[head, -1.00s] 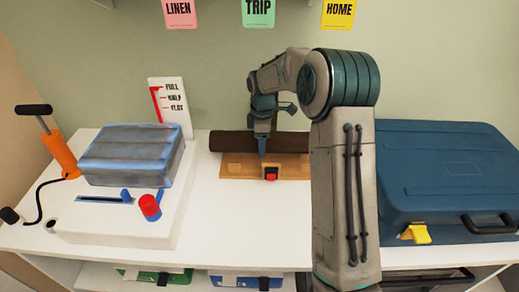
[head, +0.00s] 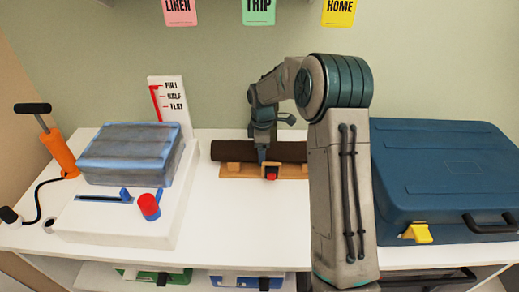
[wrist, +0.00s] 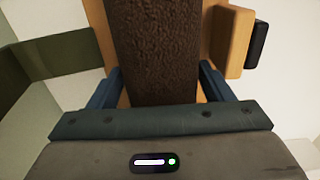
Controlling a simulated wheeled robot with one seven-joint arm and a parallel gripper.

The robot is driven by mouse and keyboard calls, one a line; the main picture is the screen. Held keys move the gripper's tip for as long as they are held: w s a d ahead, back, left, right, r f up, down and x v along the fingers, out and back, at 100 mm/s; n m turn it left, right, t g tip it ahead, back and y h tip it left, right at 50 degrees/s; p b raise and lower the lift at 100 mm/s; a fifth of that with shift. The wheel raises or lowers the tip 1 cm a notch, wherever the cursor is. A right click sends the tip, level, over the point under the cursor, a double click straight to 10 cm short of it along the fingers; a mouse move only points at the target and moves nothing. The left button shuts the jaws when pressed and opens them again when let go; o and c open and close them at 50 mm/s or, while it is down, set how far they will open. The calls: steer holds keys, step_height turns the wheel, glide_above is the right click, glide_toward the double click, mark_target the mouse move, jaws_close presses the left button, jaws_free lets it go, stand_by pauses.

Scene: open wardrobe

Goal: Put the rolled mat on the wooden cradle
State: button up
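The rolled mat (head: 228,151) is a dark brown textured roll. In the head view it lies lengthwise along the wooden cradle (head: 240,172), low against it; its right end is hidden behind my arm. My gripper (head: 263,157) is over the middle of the mat, pointing down. In the wrist view the mat (wrist: 155,45) runs between the two blue fingers of my gripper (wrist: 158,90). Narrow strips of the wood show between the mat and the fingers, so the gripper looks open around it. The cradle (wrist: 237,40) shows on both sides of the mat.
A red button (head: 270,173) is on the cradle's front. A blue-grey packed block (head: 130,150) sits on a white stand at left, with a gauge board (head: 168,105) and an orange pump (head: 58,150). A blue suitcase (head: 445,170) fills the right. White shelf is clear before the cradle.

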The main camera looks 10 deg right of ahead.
step_height(320, 180, up, 13)
steer(key=p, duration=0.1)
steer(key=shift+p, duration=0.3)
steer(key=shift+f, duration=0.15)
steer(key=shift+s, duration=0.1)
stand_by(1.2)
